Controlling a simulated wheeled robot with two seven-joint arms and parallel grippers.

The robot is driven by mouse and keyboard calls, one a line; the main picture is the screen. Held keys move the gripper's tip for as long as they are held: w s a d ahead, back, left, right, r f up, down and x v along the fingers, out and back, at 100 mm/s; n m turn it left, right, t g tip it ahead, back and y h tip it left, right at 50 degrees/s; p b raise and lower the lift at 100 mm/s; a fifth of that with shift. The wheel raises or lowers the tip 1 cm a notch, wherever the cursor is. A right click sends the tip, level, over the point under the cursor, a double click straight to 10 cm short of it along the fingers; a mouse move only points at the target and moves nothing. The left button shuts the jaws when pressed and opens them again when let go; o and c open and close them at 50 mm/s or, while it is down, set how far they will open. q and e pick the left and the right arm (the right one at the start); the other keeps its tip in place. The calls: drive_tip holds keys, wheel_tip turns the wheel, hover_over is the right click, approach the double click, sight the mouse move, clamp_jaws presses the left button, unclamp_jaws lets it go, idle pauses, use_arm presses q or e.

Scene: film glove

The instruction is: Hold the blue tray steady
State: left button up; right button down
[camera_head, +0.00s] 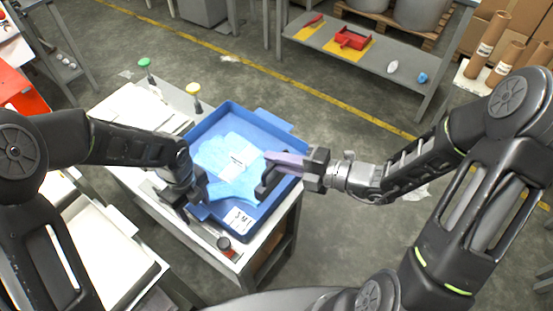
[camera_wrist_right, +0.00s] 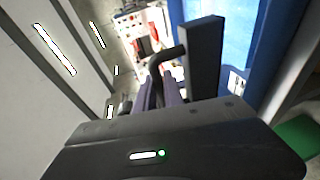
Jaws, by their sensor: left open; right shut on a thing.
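The blue tray (camera_head: 187,134) lies on a small white-topped table, with light blue gloves (camera_head: 225,160) and a white label inside. My left gripper (camera_head: 190,208) is open at the tray's near left edge, beside a blue tab (camera_head: 201,212). I cannot tell whether its fingers touch the tab. My right gripper (camera_head: 284,172) is shut on a flat purple thing (camera_head: 287,160) above the tray's right side. The purple thing also shows between its fingers in the right wrist view (camera_wrist_right: 172,92).
A green-topped (camera_head: 145,63) and a yellow-topped pin (camera_head: 194,90) stand behind the tray. Open floor lies to the right.

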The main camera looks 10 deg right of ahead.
drive_tip(key=shift+r, duration=0.1)
use_arm(q)
wheel_tip(320, 180, up, 12)
idle(0.7)
idle(0.5)
